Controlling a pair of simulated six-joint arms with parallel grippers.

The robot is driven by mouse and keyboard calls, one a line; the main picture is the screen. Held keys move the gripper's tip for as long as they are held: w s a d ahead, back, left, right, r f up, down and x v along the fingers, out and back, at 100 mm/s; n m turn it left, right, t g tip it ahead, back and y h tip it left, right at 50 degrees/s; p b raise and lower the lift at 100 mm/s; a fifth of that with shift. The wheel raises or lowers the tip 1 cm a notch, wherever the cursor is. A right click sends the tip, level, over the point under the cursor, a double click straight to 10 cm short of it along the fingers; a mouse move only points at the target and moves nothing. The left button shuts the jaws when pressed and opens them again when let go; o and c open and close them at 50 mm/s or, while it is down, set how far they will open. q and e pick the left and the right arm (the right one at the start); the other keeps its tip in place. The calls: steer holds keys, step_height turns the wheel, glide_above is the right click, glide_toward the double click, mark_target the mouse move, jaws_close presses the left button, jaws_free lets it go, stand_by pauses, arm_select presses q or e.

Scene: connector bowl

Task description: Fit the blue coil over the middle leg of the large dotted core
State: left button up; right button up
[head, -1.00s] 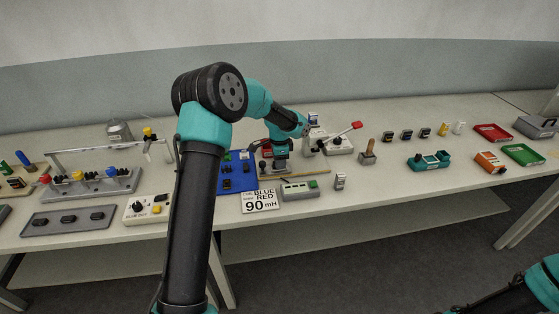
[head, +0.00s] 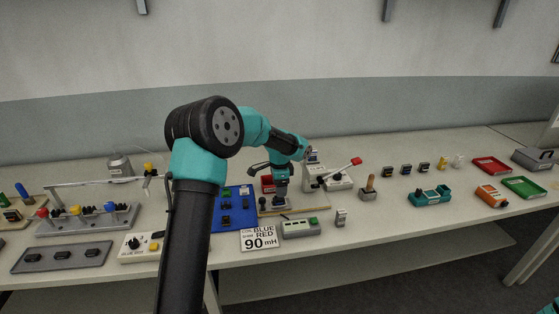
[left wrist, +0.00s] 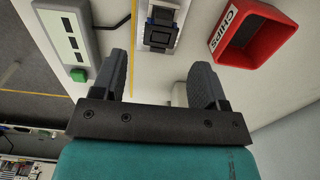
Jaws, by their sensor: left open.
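My left gripper (head: 281,190) points down over the bench, right of the blue mat (head: 240,222). In the left wrist view my left gripper (left wrist: 160,62) is open, with nothing between its fingers. Just beyond its fingertips, between them in the picture, a dark block with blue parts (left wrist: 161,27) sits on a pale holder. I cannot tell whether it is the blue coil, the core or both. Several dark pieces (head: 227,207) lie on the blue mat; their dots and sizes are too small to tell. My right gripper is not in view.
A red CHIPS bin (left wrist: 250,30) and a grey meter with a green button (left wrist: 68,38) flank the block. A sign (head: 259,239) reads blue, red, 90 mH. A lever press (head: 335,178) stands to the right.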

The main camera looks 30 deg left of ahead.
arm_select(q)
step_height(320, 180, up, 12)
stand_by(0.4)
stand_by(0.3)
